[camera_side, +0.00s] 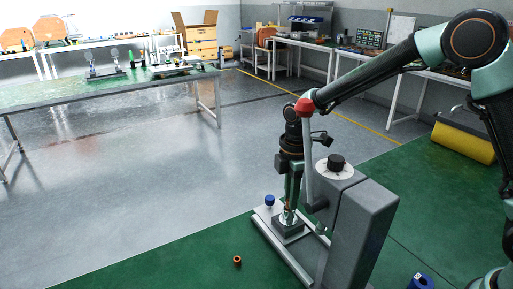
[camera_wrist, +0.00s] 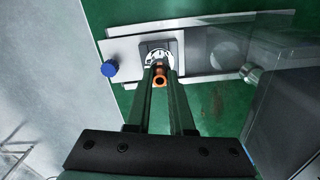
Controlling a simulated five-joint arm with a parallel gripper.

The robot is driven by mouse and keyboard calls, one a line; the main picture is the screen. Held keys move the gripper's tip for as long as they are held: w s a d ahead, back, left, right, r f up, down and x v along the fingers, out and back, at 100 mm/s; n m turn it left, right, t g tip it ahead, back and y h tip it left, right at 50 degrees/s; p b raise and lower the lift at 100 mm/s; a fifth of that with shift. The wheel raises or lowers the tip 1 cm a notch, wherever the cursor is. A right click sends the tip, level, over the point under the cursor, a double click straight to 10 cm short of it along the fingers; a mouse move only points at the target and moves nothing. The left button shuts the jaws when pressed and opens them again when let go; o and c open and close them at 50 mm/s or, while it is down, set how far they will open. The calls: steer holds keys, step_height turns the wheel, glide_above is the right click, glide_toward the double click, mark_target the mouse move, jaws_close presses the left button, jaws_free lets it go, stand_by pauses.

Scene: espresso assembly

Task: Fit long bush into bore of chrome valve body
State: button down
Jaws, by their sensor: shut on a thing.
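The long bush is a copper-orange tube (camera_wrist: 159,78) between the fingertips of my gripper (camera_wrist: 160,82) in the wrist view. My gripper is shut on it, pointing down. In the side view my gripper (camera_side: 290,203) is low over the press base, and only a little copper shows there. The chrome valve body (camera_wrist: 157,57) sits in a dark grey square block, just beyond the bush in the wrist view; in the side view it shows (camera_side: 287,218) right under the fingertips. I cannot tell whether the bush's lower end is in the bore or just above it.
A grey press (camera_side: 355,225) with a red-knobbed lever (camera_side: 305,107) stands close right of my gripper. A blue knob (camera_side: 269,200) is at its base plate's left. A short copper ring (camera_side: 237,260) and a blue part (camera_side: 420,282) lie on the green mat, which is otherwise clear in front.

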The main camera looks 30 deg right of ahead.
steer(key=shift+f, duration=0.25)
steer(key=c, duration=0.7)
jaws_free()
steer(key=shift+r, duration=0.1)
step_height(320, 180, up, 12)
steer(key=s+d+r+m+t, duration=0.45)
steer(key=d+r+m, duration=0.2)
steer(key=m, duration=0.25)
steer(key=s+d+f+m+t, duration=0.1)
steer(key=s+d+f+m, duration=0.1)
steer(key=s+m, duration=0.4)
steer(key=shift+s+d+f+m, duration=0.3)
steer(key=shift+s+d, duration=0.35)
steer(key=shift+s, duration=1.35)
